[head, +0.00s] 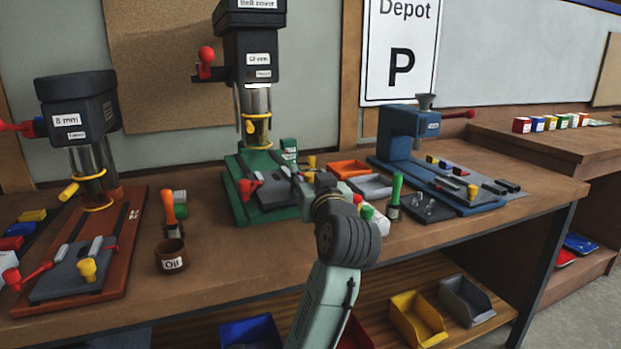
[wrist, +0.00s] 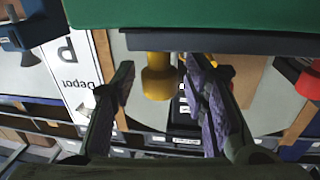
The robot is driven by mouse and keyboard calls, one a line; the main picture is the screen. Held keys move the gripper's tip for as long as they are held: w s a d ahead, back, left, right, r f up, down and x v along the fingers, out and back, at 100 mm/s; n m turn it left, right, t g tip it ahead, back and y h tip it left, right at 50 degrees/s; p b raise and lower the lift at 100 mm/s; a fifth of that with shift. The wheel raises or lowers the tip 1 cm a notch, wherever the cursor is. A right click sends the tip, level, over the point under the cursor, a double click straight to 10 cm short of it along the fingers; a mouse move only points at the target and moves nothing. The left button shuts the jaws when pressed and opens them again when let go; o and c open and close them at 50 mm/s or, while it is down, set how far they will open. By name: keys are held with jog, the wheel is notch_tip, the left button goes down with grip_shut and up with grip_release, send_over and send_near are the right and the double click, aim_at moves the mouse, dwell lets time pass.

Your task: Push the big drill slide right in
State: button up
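The big drill (head: 247,62), marked 12 mm, stands on a green base (head: 236,200) at the back of the bench. Its dark grey slide (head: 275,193) lies on that base, with a red handle (head: 249,187) at its left. My gripper (head: 325,182) is at the right front end of the slide, its fingers mostly hidden by my wrist. A yellow knob (head: 311,162) shows beside it. In the wrist view, my gripper (wrist: 160,72) is open, with a yellow knob (wrist: 158,82) between the two fingers and gaps on both sides.
A smaller 8 mm drill (head: 82,125) on a brown base stands at left. An oil pot (head: 171,256) and an orange-handled brush (head: 170,212) stand between the drills. A blue press (head: 408,135), a green-handled brush (head: 395,197) and an orange tray (head: 350,169) are at right.

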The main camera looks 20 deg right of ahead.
grip_shut()
dwell(0.6)
